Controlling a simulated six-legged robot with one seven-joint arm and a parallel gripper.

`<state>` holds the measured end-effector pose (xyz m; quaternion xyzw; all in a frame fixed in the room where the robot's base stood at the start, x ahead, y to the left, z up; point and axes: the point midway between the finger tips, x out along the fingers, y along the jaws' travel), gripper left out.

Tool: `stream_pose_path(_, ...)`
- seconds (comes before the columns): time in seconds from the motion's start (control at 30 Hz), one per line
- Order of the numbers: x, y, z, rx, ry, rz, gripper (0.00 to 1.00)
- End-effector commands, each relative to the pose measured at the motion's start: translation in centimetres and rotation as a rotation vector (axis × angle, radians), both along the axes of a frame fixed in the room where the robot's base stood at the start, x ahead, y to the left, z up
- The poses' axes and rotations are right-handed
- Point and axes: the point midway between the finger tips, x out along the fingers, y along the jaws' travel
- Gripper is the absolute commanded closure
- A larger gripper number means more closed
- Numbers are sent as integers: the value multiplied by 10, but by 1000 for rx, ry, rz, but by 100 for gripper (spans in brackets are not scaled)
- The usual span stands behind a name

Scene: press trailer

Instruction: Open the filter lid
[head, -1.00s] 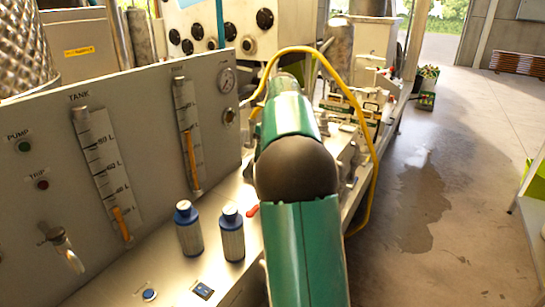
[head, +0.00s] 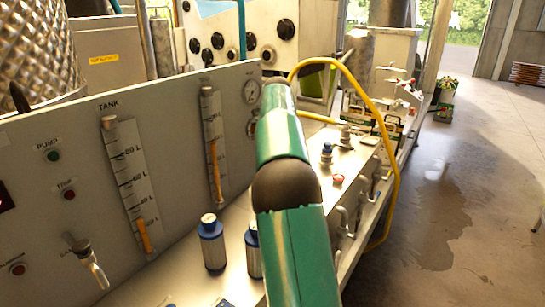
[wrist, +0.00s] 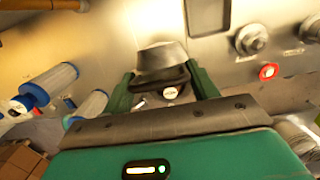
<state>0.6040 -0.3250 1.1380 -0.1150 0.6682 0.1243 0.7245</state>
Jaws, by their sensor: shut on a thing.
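In the wrist view, my gripper (wrist: 163,82) has its two green fingers on either side of a dark handle-like bar. The bar is in front of a grey, cup-shaped metal piece (wrist: 163,56), which looks like the filter lid. My gripper is shut on this part. A small pale round disc shows between the fingers. How far the lid is raised or turned cannot be told. In the head view, my green arm reaches forward over the steel bench, and it hides my gripper and the lid.
Two blue-capped cylinders (head: 211,243) stand on the bench (head: 180,275) by the gauge panel (head: 75,185). A red knob (head: 337,178), also in the wrist view (wrist: 268,71), is right of the arm. A yellow hose (head: 390,150) arches beyond. The floor (head: 470,220) at right is open.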

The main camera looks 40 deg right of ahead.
Motion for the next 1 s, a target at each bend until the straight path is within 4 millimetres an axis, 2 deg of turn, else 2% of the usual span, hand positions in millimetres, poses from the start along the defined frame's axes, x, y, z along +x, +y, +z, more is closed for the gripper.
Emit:
stream_pose_path(0.03, 2, 7, 0, 12, 0, 12, 82)
stream_pose_path(0.2, 3, 8, 1, 12, 0, 12, 82)
stream_pose_path(0.23, 3, 8, 1, 12, 0, 12, 40)
stream_pose_path(0.27, 3, 8, 1, 12, 0, 12, 34)
stream_pose_path(0.87, 3, 3, 1, 3, 0, 3, 34)
stream_pose_path(1.0, 2, 2, 10, 1, -2, 3, 34)
